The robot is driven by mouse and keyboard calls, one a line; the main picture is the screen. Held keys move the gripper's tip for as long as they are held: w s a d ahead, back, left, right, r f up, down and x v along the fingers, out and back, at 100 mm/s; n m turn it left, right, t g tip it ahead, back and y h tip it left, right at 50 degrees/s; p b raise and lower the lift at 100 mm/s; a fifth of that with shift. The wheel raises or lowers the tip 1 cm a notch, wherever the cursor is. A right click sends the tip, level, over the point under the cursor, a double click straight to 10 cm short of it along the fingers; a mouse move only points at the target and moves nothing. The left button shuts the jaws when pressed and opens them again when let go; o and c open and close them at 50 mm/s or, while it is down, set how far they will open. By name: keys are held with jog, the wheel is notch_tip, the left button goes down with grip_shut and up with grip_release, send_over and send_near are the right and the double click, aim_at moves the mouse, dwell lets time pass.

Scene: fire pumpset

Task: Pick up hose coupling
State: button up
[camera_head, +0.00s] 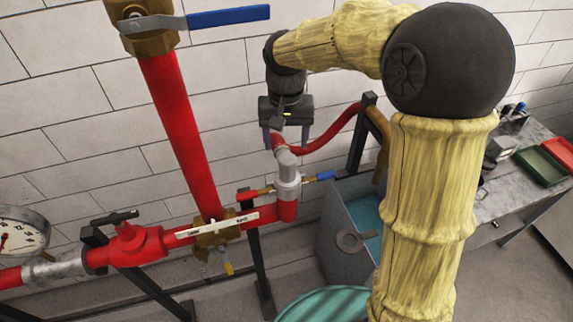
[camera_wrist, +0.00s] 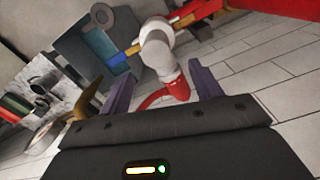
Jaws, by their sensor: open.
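A grey hose coupling (camera_head: 287,165) stands upright on the red pipe, with a red hose joined at its top end. In the wrist view the coupling (camera_wrist: 157,48) lies beyond the fingers, and the red hose end (camera_wrist: 178,88) shows between them. My gripper (camera_head: 285,140) is open, pointing down just above the coupling, its purple fingers either side of the hose end. It also shows in the wrist view (camera_wrist: 163,88). I cannot tell whether either finger touches the hose or coupling.
A blue-handled valve (camera_head: 320,177) sits beside the coupling. The red hose (camera_head: 335,135) runs right to a dark stand (camera_head: 362,130). A grey tank (camera_head: 340,245) stands below right. A workbench (camera_head: 520,180) with trays is at the right. A white tiled wall (camera_head: 80,60) is close behind.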

aim_at(288, 157)
jog(key=shift+f, duration=0.85)
jog(key=shift+s+f+p, duration=0.1)
jog(key=shift+f+p, duration=0.15)
jog(key=shift+p, duration=0.15)
jog(key=f, duration=0.1)
jog(key=f+p, duration=0.2)
jog(key=f, duration=0.1)
jog(key=shift+s+d+f, duration=0.1)
jog(key=shift+s+d, duration=0.1)
jog(key=shift+d, duration=0.05)
jog(key=shift+f, duration=0.25)
jog(key=shift+c, duration=0.2)
